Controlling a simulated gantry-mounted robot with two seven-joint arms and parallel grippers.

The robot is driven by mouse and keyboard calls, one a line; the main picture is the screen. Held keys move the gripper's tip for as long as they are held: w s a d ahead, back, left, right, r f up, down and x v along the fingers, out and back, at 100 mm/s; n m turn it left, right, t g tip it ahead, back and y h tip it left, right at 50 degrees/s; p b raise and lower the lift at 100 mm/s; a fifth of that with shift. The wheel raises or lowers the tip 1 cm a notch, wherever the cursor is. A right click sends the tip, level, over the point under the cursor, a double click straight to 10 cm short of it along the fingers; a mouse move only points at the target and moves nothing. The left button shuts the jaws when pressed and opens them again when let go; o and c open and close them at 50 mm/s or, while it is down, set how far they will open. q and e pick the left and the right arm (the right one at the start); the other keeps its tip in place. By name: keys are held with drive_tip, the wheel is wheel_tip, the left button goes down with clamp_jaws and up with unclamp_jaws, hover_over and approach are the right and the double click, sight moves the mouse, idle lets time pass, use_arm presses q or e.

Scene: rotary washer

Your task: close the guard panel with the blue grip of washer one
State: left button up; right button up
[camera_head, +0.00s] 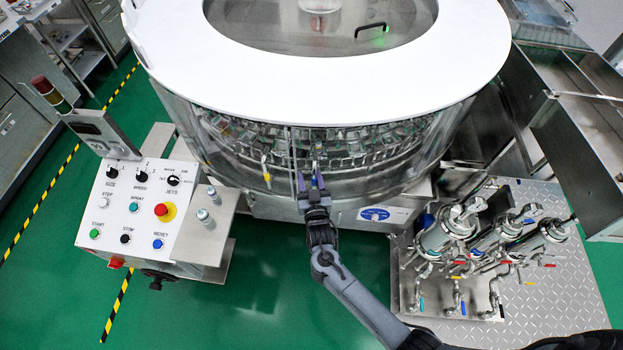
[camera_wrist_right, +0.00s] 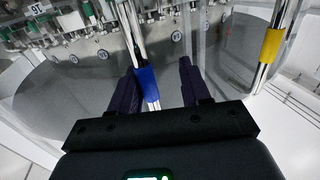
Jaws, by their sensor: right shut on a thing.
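The washer (camera_head: 228,84) is a round machine with a white ring top and clear curved guard panels around its side. My right gripper (camera_head: 313,182) is at the front of the washer, low on the clear panels. In the right wrist view, the blue grip (camera_wrist_right: 147,84) sits on a metal upright bar between the dark fingers of my right gripper (camera_wrist_right: 158,86), close against the left finger. The gripper is shut on this grip. In the head view the fingers mostly hide the blue grip. My left gripper is out of view.
A yellow grip (camera_head: 266,172) is on the panel left of my gripper; it also shows in the wrist view (camera_wrist_right: 272,45). A control console (camera_head: 135,212) stands at the left. Metal filter housings (camera_head: 447,232) with valves stand at the right. Green floor lies open in front.

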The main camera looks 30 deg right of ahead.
drive_tip(key=shift+a+r, duration=0.2)
drive_tip(key=shift+a, duration=0.05)
drive_tip(key=v, duration=1)
drive_tip(key=shift+s+f, duration=0.15)
drive_tip(key=shift+s, duration=0.25)
drive_tip(key=shift+d, duration=0.1)
